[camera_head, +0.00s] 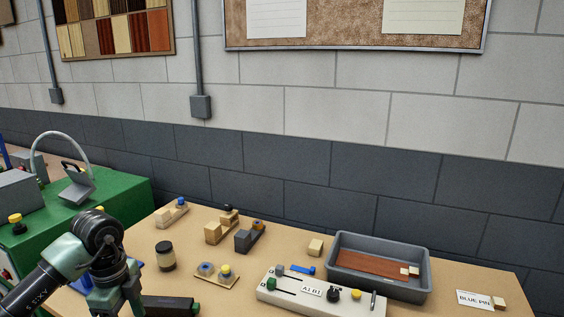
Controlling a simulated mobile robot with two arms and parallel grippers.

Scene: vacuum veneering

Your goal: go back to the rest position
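My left arm (98,232) comes in from the lower left and bends down over the table's front left part. Its gripper cannot be made out; the lower part of the arm runs out of the bottom edge. My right arm and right gripper are not in view. The wooden table (300,233) carries a white control block (318,292) with a black knob and a yellow button. Behind it on the right, a grey tray (425,268) holds a reddish-brown veneer sheet (370,264) with small pale blocks at its right end.
A green bench (125,195) with a grey device (80,187) stands at the left. A jar (166,256), wooden blocks (213,233), a dark grey block (244,240) and a small board (216,274) lie mid-table. A "BLUE PIN" card (474,300) lies at the right. A dark block (168,304) lies in front.

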